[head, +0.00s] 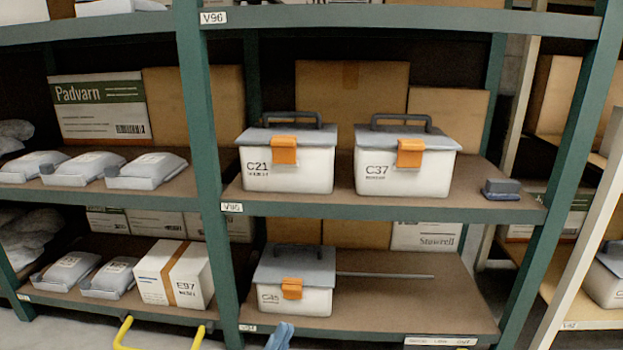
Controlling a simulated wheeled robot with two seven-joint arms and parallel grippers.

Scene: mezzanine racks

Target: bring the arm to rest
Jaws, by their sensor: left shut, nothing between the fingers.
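My left gripper (280,336) shows only as blue-grey fingertips at the bottom edge, in front of the lower shelf. Its fingers are together with nothing between them. The rest of that arm is out of frame. The tips appear just below the white case C45 (290,301) in the picture; I cannot tell how far apart they are in depth. My right gripper is not in view.
Green-framed racks hold the white cases C21 (287,170) and C37 (405,172) on the middle shelf, with a small dark block (501,189) at right. Carton E97 (174,274) is lower left. A yellow bar (160,348) shows at the bottom. The lower shelf's right part is mostly clear.

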